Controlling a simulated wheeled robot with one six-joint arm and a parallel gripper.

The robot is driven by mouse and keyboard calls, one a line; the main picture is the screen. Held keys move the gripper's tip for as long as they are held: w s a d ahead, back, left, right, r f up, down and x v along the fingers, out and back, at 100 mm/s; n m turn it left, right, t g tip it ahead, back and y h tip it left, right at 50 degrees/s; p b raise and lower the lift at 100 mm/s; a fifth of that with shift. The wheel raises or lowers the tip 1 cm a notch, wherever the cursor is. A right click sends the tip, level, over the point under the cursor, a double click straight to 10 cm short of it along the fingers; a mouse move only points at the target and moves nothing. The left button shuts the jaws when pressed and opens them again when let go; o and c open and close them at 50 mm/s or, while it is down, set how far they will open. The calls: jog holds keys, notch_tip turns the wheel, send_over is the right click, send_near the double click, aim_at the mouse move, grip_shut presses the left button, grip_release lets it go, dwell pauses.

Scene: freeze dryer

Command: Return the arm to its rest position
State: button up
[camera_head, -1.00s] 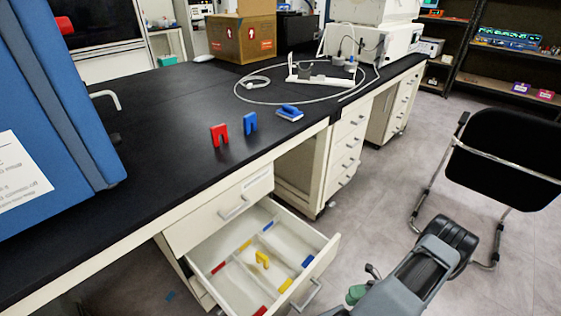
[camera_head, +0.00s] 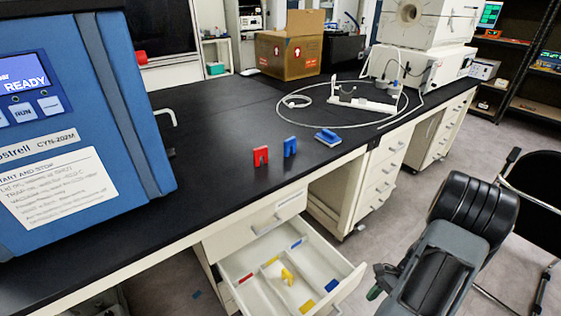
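My arm (camera_head: 440,262), grey and black, is folded at the lower right, in front of the floor and the chair. A small dark part with a green end (camera_head: 375,292) juts out at the arm's left side and may belong to my gripper. Both fingertips cannot be made out, so its opening and any load are hidden.
An open drawer (camera_head: 352,283) holds a yellow clip (camera_head: 287,276). Red (camera_head: 260,156) and blue (camera_head: 289,147) clips stand on the black bench (camera_head: 215,120), near another blue piece (camera_head: 327,137). The blue freeze dryer (camera_head: 90,130) reads READY. A black chair (camera_head: 535,185) stands at right.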

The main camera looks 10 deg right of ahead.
jog(key=w+a+r+n+h+p, duration=0.2)
jog(key=r+n+p, duration=0.1)
jog(key=r, duration=0.4)
jog(key=w+a+r+n+t+h+p, duration=0.1)
jog(key=w+a+r+n+h+p, duration=0.2)
jog(key=r, duration=0.4)
jog(key=w+a+r+n+h+p, duration=0.1)
jog(key=r+n+h+p, duration=0.1)
jog(key=r+n, duration=0.35)
jog(key=a+r+n+t+p, duration=0.2)
jog(key=a+r+p, duration=0.2)
jog(key=r, duration=0.6)
jog(key=w+a+r+n+t+h+p, duration=0.1)
jog(key=a+r+n+t+p, duration=0.2)
jog(key=a+r, duration=0.5)
notch_tip(320, 180, up, 3)
jog(key=shift+r+n+p, duration=0.2)
jog(key=shift+n+p, duration=0.15)
jog(key=shift+p, duration=0.3)
jog(key=shift+a, duration=0.15)
jog(key=shift+c, duration=0.4)
